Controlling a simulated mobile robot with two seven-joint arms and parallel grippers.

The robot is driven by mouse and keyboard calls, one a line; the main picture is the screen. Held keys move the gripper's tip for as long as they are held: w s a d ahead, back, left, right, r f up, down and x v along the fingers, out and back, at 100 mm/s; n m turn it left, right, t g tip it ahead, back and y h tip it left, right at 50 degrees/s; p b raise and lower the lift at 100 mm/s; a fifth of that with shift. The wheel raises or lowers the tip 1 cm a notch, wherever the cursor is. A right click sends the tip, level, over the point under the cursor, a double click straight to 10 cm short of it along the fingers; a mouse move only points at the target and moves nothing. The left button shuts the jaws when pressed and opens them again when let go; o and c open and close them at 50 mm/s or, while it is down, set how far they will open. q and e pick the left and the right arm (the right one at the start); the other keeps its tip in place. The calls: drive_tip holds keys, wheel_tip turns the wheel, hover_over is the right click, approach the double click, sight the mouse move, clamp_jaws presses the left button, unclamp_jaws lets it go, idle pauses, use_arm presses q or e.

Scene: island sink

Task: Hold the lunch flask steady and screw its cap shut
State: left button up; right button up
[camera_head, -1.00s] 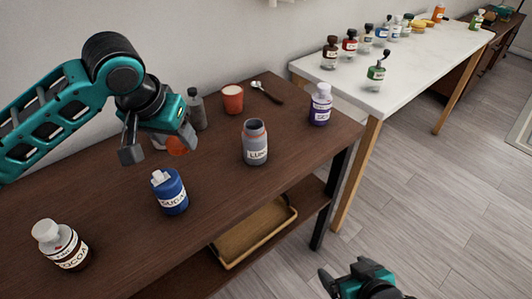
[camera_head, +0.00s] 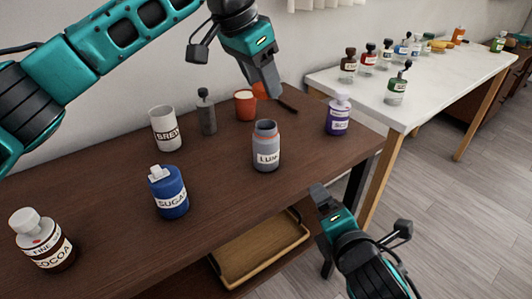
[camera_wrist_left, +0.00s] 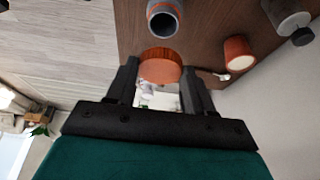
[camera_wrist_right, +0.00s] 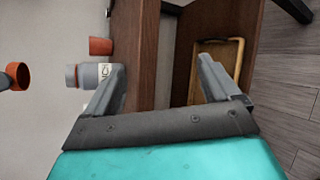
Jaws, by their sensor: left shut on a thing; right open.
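The lunch flask (camera_head: 267,150) is grey with a white label and stands upright and open-topped on the brown table. It also shows in the left wrist view (camera_wrist_left: 164,20) and in the right wrist view (camera_wrist_right: 86,76). My left gripper (camera_head: 268,86) is shut on the orange-brown cap (camera_wrist_left: 160,66), above and behind the flask and apart from it. In the head view the cap (camera_head: 260,90) is partly hidden by the gripper. My right gripper (camera_head: 322,208) is open and empty, off the table's front edge to the right of the flask.
A blue sugar jar (camera_head: 169,193), a cocoa bottle (camera_head: 43,241), a white canister (camera_head: 165,130), a grey bottle (camera_head: 206,113), an orange cup (camera_head: 245,106) and a purple bottle (camera_head: 338,116) stand around the flask. A wooden tray (camera_head: 262,249) lies on the shelf below.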

sight(264, 141)
drive_tip(key=w+a+r+n+t+y, duration=0.1)
drive_tip(key=a+r+n, duration=0.1)
drive_tip(key=n, duration=0.3)
drive_tip(key=w+a+r+n+t+y, duration=0.1)
drive_tip(key=a+r+n+y, duration=0.1)
drive_tip(key=n, duration=0.3)
drive_tip(key=w+a+r+n+t+y, duration=0.1)
drive_tip(key=a+r+n+y, duration=0.1)
drive_tip(key=a+n, duration=0.2)
drive_tip(key=shift+w+n, duration=0.3)
drive_tip(key=shift+n, duration=0.6)
drive_tip(key=x, duration=1.2)
drive_tip(key=shift+a, duration=0.15)
drive_tip(key=c, duration=1.5)
use_arm(q)
drive_tip(key=shift+f, duration=2.45)
drive_tip(key=shift+f, duration=0.1)
